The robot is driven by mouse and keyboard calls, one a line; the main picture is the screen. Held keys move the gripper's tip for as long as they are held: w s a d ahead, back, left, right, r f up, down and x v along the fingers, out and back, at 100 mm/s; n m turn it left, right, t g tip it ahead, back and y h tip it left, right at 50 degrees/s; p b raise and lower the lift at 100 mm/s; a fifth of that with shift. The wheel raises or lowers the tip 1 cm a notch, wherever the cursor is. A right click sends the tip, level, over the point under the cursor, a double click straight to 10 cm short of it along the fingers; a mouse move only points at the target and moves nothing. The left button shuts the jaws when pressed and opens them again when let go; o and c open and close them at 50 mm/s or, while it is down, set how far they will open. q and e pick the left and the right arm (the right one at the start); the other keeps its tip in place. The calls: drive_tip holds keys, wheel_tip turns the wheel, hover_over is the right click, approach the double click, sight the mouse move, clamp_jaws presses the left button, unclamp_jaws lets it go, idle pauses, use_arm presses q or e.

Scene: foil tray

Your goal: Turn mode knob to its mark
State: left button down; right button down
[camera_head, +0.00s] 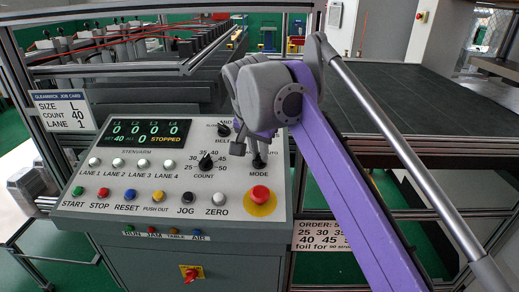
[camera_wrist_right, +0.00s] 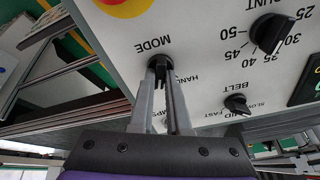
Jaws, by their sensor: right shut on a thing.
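The black mode knob (camera_head: 259,160) sits at the upper right of the sloped control panel (camera_head: 110,180), above its MODE label. It also shows in the right wrist view (camera_wrist_right: 158,61), between the fingertips. My right gripper (camera_wrist_right: 162,72) is shut on the mode knob, one finger on each side. In the head view the arm hides part of the knob and its lettering. My left gripper is in neither view.
The count knob (camera_head: 206,161) and belt knob (camera_head: 224,130) are close by on the left. A red emergency button (camera_head: 260,194) on a yellow disc sits just below the mode knob. The display (camera_head: 145,133) reads STOPPED. A job card (camera_head: 62,110) stands left.

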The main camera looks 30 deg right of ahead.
drive_tip(key=shift+m, duration=1.1)
drive_tip(key=c, duration=0.9)
unclamp_jaws()
drive_tip(key=v, duration=1.1)
drive_tip(key=shift+w, duration=0.1)
drive_tip(key=shift+f, duration=0.1)
